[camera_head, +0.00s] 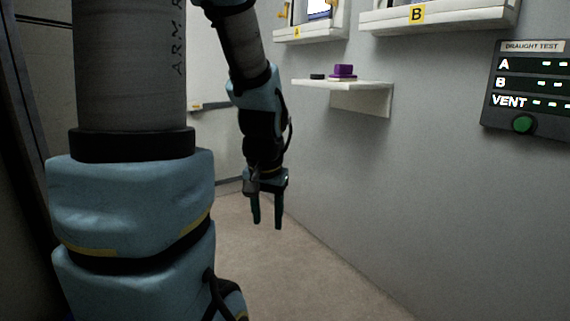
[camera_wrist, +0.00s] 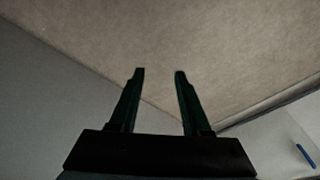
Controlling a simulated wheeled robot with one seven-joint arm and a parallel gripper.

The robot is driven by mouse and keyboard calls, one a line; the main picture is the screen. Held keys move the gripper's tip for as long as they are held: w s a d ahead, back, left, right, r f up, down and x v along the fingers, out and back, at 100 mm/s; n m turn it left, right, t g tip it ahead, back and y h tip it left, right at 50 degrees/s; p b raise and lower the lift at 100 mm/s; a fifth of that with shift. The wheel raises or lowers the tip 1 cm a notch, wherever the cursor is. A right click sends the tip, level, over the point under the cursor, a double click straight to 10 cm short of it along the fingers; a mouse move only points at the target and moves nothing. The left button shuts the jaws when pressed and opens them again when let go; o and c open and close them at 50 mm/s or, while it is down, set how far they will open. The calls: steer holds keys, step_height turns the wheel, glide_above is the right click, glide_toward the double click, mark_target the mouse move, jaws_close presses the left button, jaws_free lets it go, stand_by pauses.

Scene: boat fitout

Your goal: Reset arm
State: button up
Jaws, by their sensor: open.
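My gripper (camera_head: 267,223) hangs down from the end of my arm in the head view, above the floor and to the left of the grey wall. Its two dark fingers are parted with nothing between them. The wrist view shows the same open gripper (camera_wrist: 160,72) over bare beige floor (camera_wrist: 210,40). My arm is bent, with its large near links filling the left of the head view.
A small white shelf (camera_head: 362,97) on the wall holds a purple object (camera_head: 343,71) and a dark disc (camera_head: 317,77). Ledges marked A (camera_head: 310,34) and B (camera_head: 440,18) are higher. A draught test panel (camera_head: 528,90) with a green button (camera_head: 522,124) hangs right. The visible floor is clear.

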steer(key=s+a+f+n, duration=0.2)
steer(key=s+a+n, duration=0.1)
steer(key=s, duration=0.1)
steer(key=w+p+v, duration=0.2)
steer(key=p+v, duration=1)
steer(key=w+r+p+v, duration=0.1)
steer(key=w+p+v, duration=0.2)
steer(key=p+v, duration=0.9)
steer(key=w+p+v, duration=0.2)
steer(key=p+v, duration=1)
steer(key=p, duration=0.1)
steer(key=shift+w+r+m+g+p, duration=0.3)
steer(key=shift+w+r+g+p, duration=0.1)
steer(key=shift+r, duration=0.2)
